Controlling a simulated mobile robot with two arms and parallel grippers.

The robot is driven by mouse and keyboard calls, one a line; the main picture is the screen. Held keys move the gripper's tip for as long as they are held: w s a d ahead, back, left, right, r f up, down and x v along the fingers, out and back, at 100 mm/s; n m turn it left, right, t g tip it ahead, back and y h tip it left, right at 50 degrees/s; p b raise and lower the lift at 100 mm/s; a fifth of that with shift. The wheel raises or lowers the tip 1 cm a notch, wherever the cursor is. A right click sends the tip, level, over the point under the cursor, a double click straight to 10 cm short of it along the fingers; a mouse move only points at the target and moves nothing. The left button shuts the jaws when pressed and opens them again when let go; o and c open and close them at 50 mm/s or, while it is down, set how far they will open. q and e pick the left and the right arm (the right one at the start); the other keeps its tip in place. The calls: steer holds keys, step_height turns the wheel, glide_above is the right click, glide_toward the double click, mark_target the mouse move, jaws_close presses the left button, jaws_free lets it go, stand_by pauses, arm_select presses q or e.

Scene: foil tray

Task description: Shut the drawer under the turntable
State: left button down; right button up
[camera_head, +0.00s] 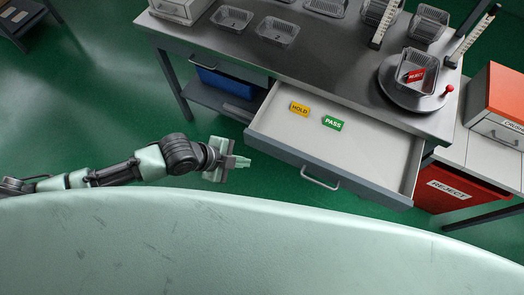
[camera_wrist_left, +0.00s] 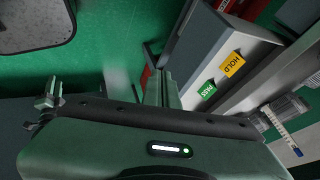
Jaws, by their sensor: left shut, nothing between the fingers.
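The drawer (camera_head: 385,150) under the grey table is pulled well out. A bar handle (camera_head: 320,179) is on its front. A yellow HOLD tag (camera_head: 299,108) and a green PASS tag (camera_head: 333,123) lie inside it. The round turntable (camera_head: 388,85) sits on the tabletop above the drawer's right part and carries a clear tray with a red REJECT tag (camera_head: 416,75). My left gripper (camera_head: 243,162) is shut and empty, left of the drawer front and apart from it. The left wrist view shows the drawer (camera_wrist_left: 205,45) at upper right. My right gripper is out of view.
Clear trays (camera_head: 277,32) stand on the tabletop (camera_head: 330,62). A red REJECT bin (camera_head: 450,188) stands right of the drawer, below an orange-and-white box (camera_head: 495,100). A blue bin (camera_head: 224,82) is on the lower shelf. Green floor (camera_head: 110,90) is open at left.

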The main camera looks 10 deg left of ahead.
arm_select(q)
steer(key=p, duration=0.1)
glide_toward(275, 155)
step_height(275, 155, down, 4)
steer(key=s+d, duration=0.2)
steer(key=w, duration=0.1)
steer(key=w+p, duration=0.1)
steer(key=w, duration=0.1)
steer(key=shift+w+d+r, duration=0.1)
steer(key=shift+w+d, duration=0.1)
steer(key=shift+d, duration=0.05)
